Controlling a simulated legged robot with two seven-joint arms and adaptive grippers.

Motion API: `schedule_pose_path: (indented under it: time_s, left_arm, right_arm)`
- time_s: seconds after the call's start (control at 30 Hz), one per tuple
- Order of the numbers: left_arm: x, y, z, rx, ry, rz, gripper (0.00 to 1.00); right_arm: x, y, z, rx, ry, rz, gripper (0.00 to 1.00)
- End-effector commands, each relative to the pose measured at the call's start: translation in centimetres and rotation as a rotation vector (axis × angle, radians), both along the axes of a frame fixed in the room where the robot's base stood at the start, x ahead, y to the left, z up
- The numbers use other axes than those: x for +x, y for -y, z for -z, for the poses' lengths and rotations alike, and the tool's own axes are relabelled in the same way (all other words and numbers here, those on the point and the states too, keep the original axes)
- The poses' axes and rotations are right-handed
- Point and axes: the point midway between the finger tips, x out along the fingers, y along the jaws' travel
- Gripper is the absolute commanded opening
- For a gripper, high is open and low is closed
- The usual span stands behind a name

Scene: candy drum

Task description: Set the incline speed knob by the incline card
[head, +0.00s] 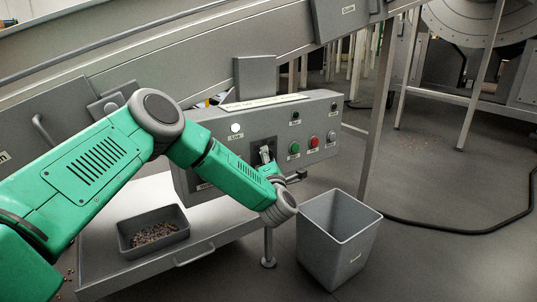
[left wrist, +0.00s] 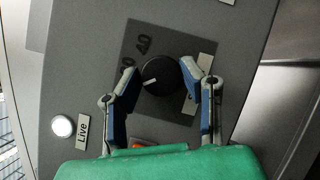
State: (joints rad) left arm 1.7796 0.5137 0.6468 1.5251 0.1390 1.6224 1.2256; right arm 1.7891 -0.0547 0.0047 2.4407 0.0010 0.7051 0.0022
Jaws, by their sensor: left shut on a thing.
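The black round incline speed knob (left wrist: 163,77) sits on a dark square plate in the left wrist view. Its white pointer line points to the left of the picture and slightly down. Numerals, one reading about 40, stand on the plate at the upper left of the knob. My left gripper (left wrist: 160,69) is shut on the knob, one finger on each side. In the head view my left gripper (head: 266,157) is at the front of the grey control box (head: 225,133), and the knob is mostly hidden. I cannot pick out the incline card for certain.
A white strip with unreadable print (head: 262,103) lies along the box top. Green (head: 294,148) and red (head: 314,142) buttons are right of my gripper. A lit white lamp (head: 236,127) is left. A tray of candy (head: 130,246) and a grey bin (head: 340,230) are below.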

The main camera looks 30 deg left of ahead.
Motion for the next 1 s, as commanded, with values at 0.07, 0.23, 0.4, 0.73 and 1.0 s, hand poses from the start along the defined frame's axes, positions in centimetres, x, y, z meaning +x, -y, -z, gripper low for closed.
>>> schedule_pose_path:
  time_s: [0.07, 0.23, 0.4, 0.73, 1.0]
  left_arm:
    - [-0.1, 0.2, -0.2, 0.021, -0.065, 0.006, 0.06]
    - [-0.1, 0.2, -0.3, 0.077, -0.200, 0.007, 0.06]
    - [-0.1, 0.3, -0.3, 0.132, -0.332, 0.007, 0.06]
    - [0.0, 0.3, 0.0, 0.211, -0.526, 0.008, 0.06]
    - [0.0, 0.4, 0.2, 0.239, -0.597, 0.011, 0.06]
  right_arm:
    - [0.0, 0.0, -1.6, 0.000, 0.000, 0.000, 0.40]
    - [0.0, 0.0, -3.9, 0.000, 0.000, 0.000, 0.40]
    - [0.0, 0.0, -5.9, 0.000, 0.000, 0.000, 0.40]
    - [0.0, 0.0, -8.6, 0.000, 0.000, 0.000, 0.40]
    - [0.0, 0.0, -9.4, 0.000, 0.000, 0.000, 0.40]
